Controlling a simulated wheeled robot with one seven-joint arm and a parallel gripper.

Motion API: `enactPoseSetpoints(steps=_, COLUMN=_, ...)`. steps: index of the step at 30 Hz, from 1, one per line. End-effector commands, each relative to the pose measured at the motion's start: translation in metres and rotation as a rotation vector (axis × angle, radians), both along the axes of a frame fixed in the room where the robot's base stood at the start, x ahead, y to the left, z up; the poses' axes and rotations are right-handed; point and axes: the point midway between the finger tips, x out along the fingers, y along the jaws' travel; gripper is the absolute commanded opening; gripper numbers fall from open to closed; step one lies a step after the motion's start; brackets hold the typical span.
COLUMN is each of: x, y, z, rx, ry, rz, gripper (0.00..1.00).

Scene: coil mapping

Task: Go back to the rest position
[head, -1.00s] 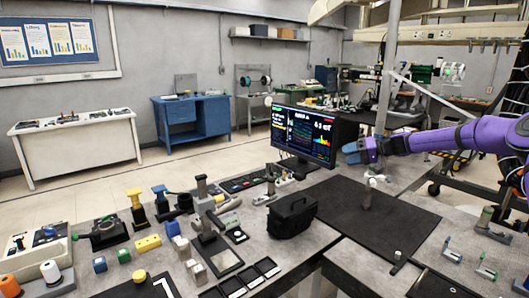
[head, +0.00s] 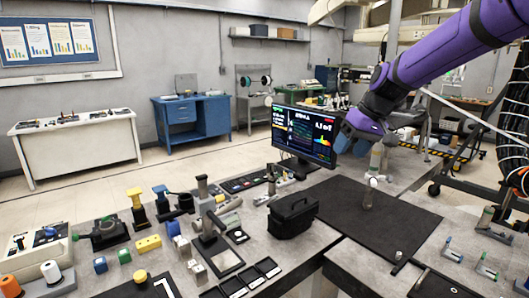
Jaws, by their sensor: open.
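My gripper (head: 352,142) hangs from the purple arm at the upper right, beside the right edge of the monitor (head: 304,133). It shows blue-grey fingers, partly hidden by the wrist, and nothing is seen held in it. It is above the far part of the black mat (head: 405,225). A small post with a white ball top (head: 370,188) stands on the mat below and to the right of the gripper, apart from it.
A black bag-like box (head: 292,215) stands left of the mat. Many small tools and blocks crowd the table's left side, including a yellow block (head: 148,244). Small clamps (head: 486,268) lie at the right. Most of the mat is clear.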

Motion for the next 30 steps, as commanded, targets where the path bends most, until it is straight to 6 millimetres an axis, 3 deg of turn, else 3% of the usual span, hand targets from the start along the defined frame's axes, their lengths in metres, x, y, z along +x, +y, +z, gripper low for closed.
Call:
enactPoseSetpoints(steps=7, x=-0.077, y=-0.011, z=0.029, rx=-0.137, ry=-0.04, rz=-0.077, gripper=0.62)
enactPoseSetpoints(steps=15, x=-0.161, y=-0.031, z=0.048, rx=-0.23, ry=-0.093, rz=-0.18, gripper=0.62)
enactPoseSetpoints(steps=23, x=-0.242, y=-0.055, z=0.05, rx=-0.266, ry=-0.155, rz=-0.283, gripper=0.62)
enactPoseSetpoints(steps=30, x=-0.305, y=-0.075, z=0.038, rx=-0.26, ry=-0.201, rz=-0.365, gripper=0.62)
